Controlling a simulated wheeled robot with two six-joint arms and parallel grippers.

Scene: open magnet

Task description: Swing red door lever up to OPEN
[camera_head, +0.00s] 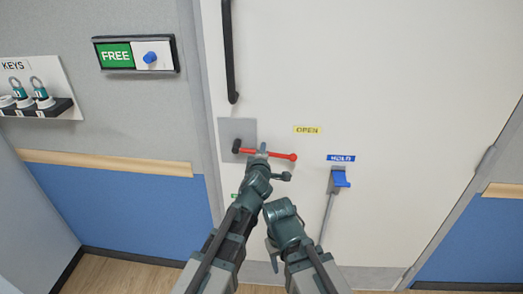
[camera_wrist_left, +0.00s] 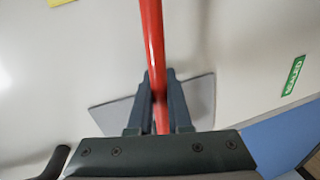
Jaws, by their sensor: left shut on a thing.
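The red lever (camera_head: 281,156) sits on a grey plate (camera_head: 225,130) on the white door (camera_head: 400,70). It points right from a dark pivot (camera_head: 237,146), nearly level and dipping slightly. My left gripper (camera_head: 262,149) is shut on the lever's shaft between pivot and knob. In the left wrist view, the red shaft (camera_wrist_left: 152,40) passes between both fingers (camera_wrist_left: 158,75). The yellow OPEN label (camera_head: 307,130) is above and right of the lever. A green label (camera_wrist_left: 293,75) is on the door, mostly hidden in the head view.
A blue catch (camera_head: 340,178) under a blue HOLD label (camera_head: 341,158) is right of the lever. A black vertical handle (camera_head: 230,50) is above it. A FREE sign (camera_head: 136,54) and a key rack (camera_head: 38,108) are on the left wall. The door around the OPEN label is clear.

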